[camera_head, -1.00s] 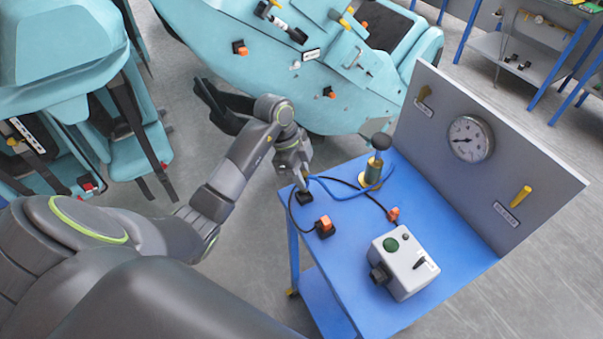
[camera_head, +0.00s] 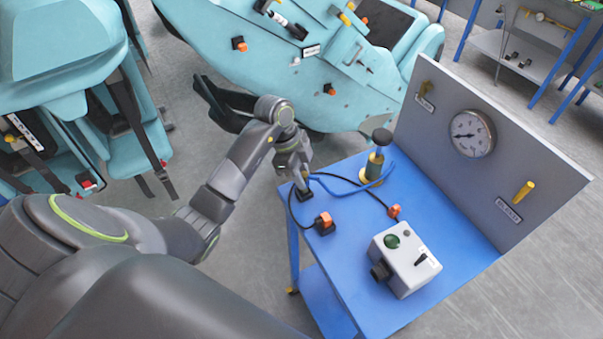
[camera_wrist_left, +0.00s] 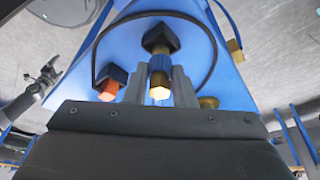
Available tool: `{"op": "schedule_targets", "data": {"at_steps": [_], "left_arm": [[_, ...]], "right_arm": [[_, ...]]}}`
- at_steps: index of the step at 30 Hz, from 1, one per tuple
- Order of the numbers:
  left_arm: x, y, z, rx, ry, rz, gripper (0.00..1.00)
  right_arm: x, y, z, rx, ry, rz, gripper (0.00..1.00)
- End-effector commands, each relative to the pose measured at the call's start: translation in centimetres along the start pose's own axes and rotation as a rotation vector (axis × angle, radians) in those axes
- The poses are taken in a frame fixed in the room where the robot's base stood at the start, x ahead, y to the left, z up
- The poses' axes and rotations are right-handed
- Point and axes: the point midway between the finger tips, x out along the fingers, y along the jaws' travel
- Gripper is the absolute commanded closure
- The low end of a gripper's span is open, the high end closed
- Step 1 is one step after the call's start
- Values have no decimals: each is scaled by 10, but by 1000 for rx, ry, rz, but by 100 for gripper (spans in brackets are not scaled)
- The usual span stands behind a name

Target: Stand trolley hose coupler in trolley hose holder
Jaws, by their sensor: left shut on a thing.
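My left gripper (camera_head: 302,183) is at the left corner of the blue trolley top, fingers pointing down. The left wrist view shows its two grey fingers (camera_wrist_left: 159,88) shut on the trolley hose coupler (camera_wrist_left: 159,66), a blue sleeve with a brass end. The black trolley hose holder (camera_head: 305,196) sits on the trolley corner directly under the fingers; it also shows in the wrist view (camera_wrist_left: 161,36). The coupler lines up with the holder, but I cannot tell whether it is seated. A blue hose (camera_head: 345,196) runs from the gripper to a brass fitting. My right gripper is not in view.
An orange plug (camera_head: 325,219) stands in a black block close to my left gripper. A brass fitting with a dark knob (camera_head: 376,160), a grey control box (camera_head: 404,260) and a gauge panel (camera_head: 500,160) are on the trolley (camera_head: 350,270). A teal coaster car (camera_head: 300,70) is behind.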

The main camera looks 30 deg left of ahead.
Motion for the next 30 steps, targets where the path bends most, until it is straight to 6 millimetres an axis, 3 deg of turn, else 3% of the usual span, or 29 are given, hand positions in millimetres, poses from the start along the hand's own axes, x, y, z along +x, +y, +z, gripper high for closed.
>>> {"op": "schedule_targets", "data": {"at_steps": [28, 29, 30], "left_arm": [[13, 0, 4, 0, 0, -1, 100], [13, 0, 4, 0, 0, -1, 73], [13, 0, 4, 0, 0, -1, 68]], "right_arm": [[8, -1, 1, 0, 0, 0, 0], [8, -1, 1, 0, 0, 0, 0], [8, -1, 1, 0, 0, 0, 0]]}}
